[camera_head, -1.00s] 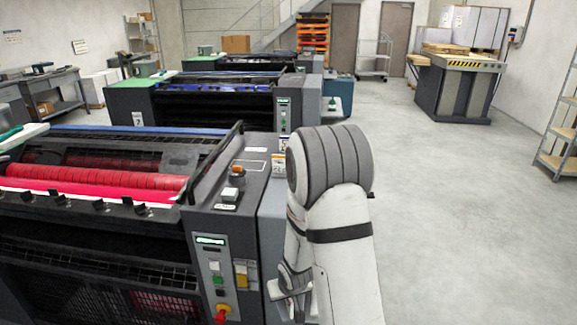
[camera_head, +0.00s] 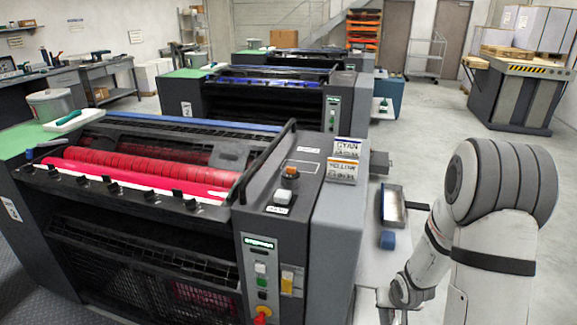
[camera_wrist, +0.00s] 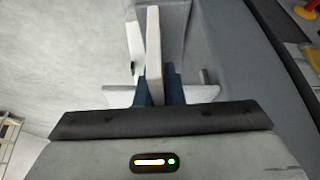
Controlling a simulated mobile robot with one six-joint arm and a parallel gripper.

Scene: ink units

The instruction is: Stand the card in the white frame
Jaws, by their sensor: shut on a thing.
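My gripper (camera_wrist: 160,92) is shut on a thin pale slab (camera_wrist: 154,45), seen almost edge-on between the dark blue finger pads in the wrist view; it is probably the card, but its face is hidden. A second white piece (camera_wrist: 134,42) shows just left of it; I cannot tell whether they touch. In the head view my gripper is low, right of the near press, partly cut off by the bottom edge. A CYAN card (camera_head: 349,147) and a YELLOW card (camera_head: 342,170) stand upright on the press's right end. I cannot tell which piece is the white frame.
The near press (camera_head: 263,215) has red rollers and a control panel. A pale side shelf (camera_head: 372,263) beside it bears a metal tray (camera_head: 394,207) and a blue block (camera_head: 387,240). The floor to the right of my arm is clear.

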